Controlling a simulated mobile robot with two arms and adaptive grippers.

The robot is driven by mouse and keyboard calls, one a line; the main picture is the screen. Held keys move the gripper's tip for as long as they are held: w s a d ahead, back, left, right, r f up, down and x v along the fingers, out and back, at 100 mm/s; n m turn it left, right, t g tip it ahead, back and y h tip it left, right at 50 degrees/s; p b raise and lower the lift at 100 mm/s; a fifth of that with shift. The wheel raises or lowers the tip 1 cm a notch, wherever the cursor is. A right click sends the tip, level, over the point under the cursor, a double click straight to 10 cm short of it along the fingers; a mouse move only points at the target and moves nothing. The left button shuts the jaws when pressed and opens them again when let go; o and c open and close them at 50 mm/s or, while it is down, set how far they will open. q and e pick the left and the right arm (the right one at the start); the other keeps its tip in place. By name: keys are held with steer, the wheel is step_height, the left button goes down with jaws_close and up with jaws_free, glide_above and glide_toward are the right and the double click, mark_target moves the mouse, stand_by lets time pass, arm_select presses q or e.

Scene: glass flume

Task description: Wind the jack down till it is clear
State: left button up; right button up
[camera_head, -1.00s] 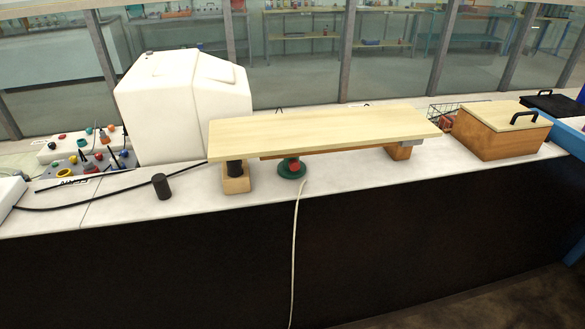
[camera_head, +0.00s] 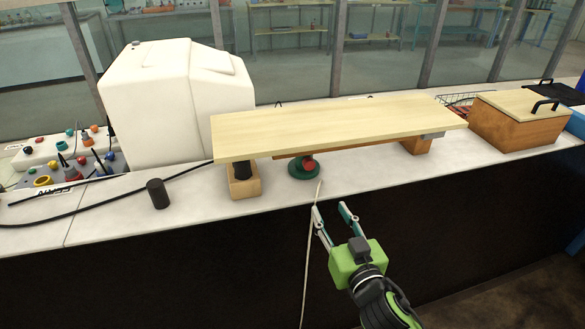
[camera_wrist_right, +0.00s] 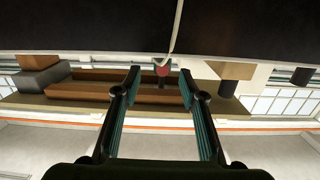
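The jack (camera_head: 304,167) stands on the white bench top under the long pale board (camera_head: 330,124). It has a round green base and a red part on its front; the board hides its top. In the right wrist view its red part (camera_wrist_right: 162,70) shows ahead, between the fingers. My right gripper (camera_head: 332,212) is open and empty, in front of the bench edge and below and to the right of the jack, apart from it. My left gripper is not in view.
A wooden block with a black piece (camera_head: 243,178) stands under the board's left end. A black cylinder (camera_head: 158,193) stands further left. A pale cord (camera_head: 309,240) hangs over the bench front near my right gripper. A wooden box (camera_head: 515,122) sits at right.

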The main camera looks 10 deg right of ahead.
mark_target(310, 167)
steer(key=shift+t, duration=0.4)
steer(key=w+r, duration=0.1)
steer(key=w, duration=0.3)
steer(key=w+a+r+p, duration=0.1)
steer(key=w, duration=0.4)
steer(key=w+r+p, duration=0.1)
steer(key=w, duration=0.3)
steer(key=shift+w+a+r, duration=0.15)
steer(key=shift+w+r, duration=0.1)
steer(key=shift+w, duration=0.05)
jaws_close()
